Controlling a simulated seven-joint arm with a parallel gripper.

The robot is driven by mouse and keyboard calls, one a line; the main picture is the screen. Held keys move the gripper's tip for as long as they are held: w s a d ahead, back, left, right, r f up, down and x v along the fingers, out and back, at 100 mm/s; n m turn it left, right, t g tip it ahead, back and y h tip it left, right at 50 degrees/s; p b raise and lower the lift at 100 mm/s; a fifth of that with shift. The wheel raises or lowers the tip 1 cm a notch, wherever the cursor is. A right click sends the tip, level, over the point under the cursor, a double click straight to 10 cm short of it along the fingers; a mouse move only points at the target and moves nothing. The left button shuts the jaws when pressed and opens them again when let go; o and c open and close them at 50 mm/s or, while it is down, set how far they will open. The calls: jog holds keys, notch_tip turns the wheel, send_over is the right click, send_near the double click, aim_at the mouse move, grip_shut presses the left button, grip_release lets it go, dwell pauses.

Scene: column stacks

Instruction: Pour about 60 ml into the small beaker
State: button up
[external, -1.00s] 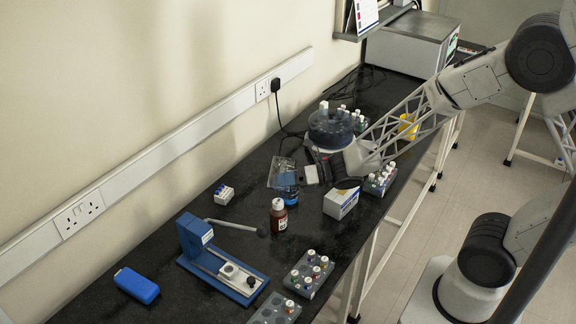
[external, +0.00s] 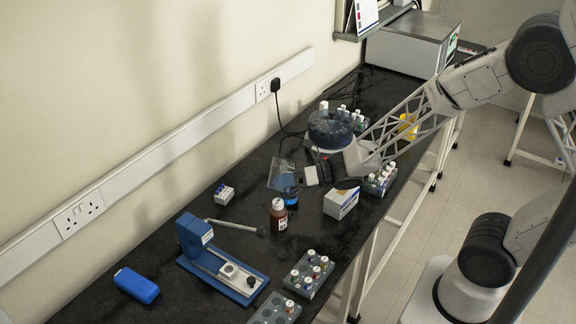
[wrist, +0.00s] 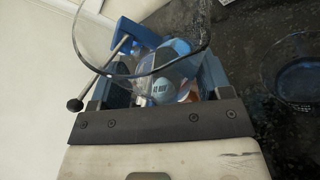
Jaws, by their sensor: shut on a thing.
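My gripper (wrist: 155,115) is shut on a clear glass beaker (wrist: 140,72), whose wide rim fills the top of the wrist view. In the external view this beaker (external: 280,172) is held tilted beside my dark gripper (external: 309,168), above the bench. Blue liquid (external: 289,196) shows just below it, apparently in the small beaker, whose outline is hard to separate from the held glass. A dark, blue-tinted round glass (wrist: 300,78) at the right of the wrist view is probably that small beaker. A liquid stream cannot be made out.
A brown bottle (external: 278,214) and a white box (external: 341,202) stand close by. A blue lever device (external: 220,262), a blue case (external: 136,285) and vial racks (external: 309,272) are nearer. A dark round carousel (external: 331,128) stands behind my gripper. The bench's near-left surface is mostly clear.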

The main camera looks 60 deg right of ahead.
jog(key=shift+f+n, duration=0.35)
jog(key=shift+n, duration=0.15)
jog(key=shift+s+a+r+n+g+h, duration=0.15)
jog(key=shift+a+r+n+h, duration=0.25)
jog(key=shift+a+n+h, duration=0.15)
jog(key=shift+s+a+r+n+g+h, duration=0.15)
jog(key=shift+a+r+n+h, duration=0.25)
jog(key=shift+n, duration=0.25)
jog(key=shift+s+a+f+n+h, duration=0.15)
jog(key=shift+a+n+h, duration=0.1)
jog(key=shift+n+h, duration=0.3)
jog(key=shift+w+a+f+n+h, duration=0.15)
jog(key=shift+a+n+h, duration=0.15)
jog(key=shift+n, duration=0.35)
jog(key=shift+s, duration=0.1)
jog(key=shift+d, duration=0.1)
